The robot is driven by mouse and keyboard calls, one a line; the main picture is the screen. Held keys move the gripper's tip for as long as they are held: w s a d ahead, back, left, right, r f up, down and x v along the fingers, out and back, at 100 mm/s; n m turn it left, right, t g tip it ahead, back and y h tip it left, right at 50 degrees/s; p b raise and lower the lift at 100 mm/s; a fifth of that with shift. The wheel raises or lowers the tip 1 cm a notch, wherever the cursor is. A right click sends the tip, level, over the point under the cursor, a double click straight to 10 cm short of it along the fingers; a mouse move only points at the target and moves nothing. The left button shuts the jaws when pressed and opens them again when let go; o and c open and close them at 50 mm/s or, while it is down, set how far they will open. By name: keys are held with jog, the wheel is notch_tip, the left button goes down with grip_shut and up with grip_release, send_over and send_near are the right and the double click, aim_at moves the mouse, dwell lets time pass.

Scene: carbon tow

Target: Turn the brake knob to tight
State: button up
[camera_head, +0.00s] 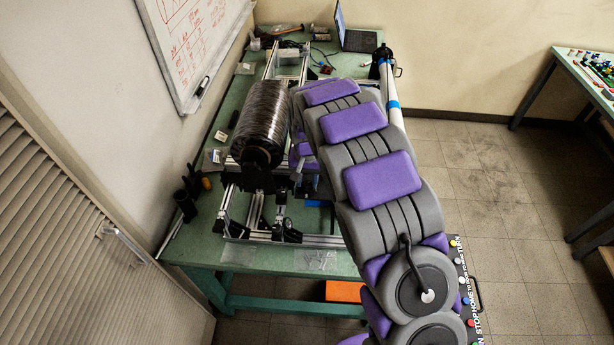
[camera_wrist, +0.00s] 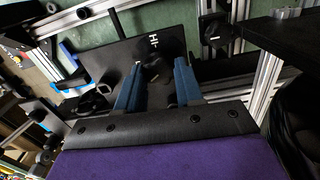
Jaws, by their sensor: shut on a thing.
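The black brake knob (camera_wrist: 157,72) shows in the wrist view, in front of a dark panel (camera_wrist: 112,62) with white marks on it. My gripper (camera_wrist: 158,78) has its blue fingers on either side of the knob and is shut on it. The fingers partly cover the knob, and I cannot tell which way its setting points. In the head view my grey and purple arm reaches over the right side of the rig and hides the gripper and knob.
A dark carbon tow spool (camera_head: 262,112) sits on the aluminium frame (camera_head: 325,241) on the green table (camera_head: 200,252), left of my arm. A laptop (camera_head: 358,38) stands at the back. A whiteboard (camera_head: 195,40) hangs on the left wall. Floor at right is clear.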

aim_at(307, 182)
jog(key=m+p, duration=0.1)
jog(key=m, duration=0.5)
jog(key=shift+m, duration=0.4)
dwell(0.3)
jog(key=o, duration=1)
jog(key=shift+o, duration=0.2)
notch_tip(307, 182, up, 17)
jog(key=p, duration=0.1)
jog(key=shift+r, duration=0.15)
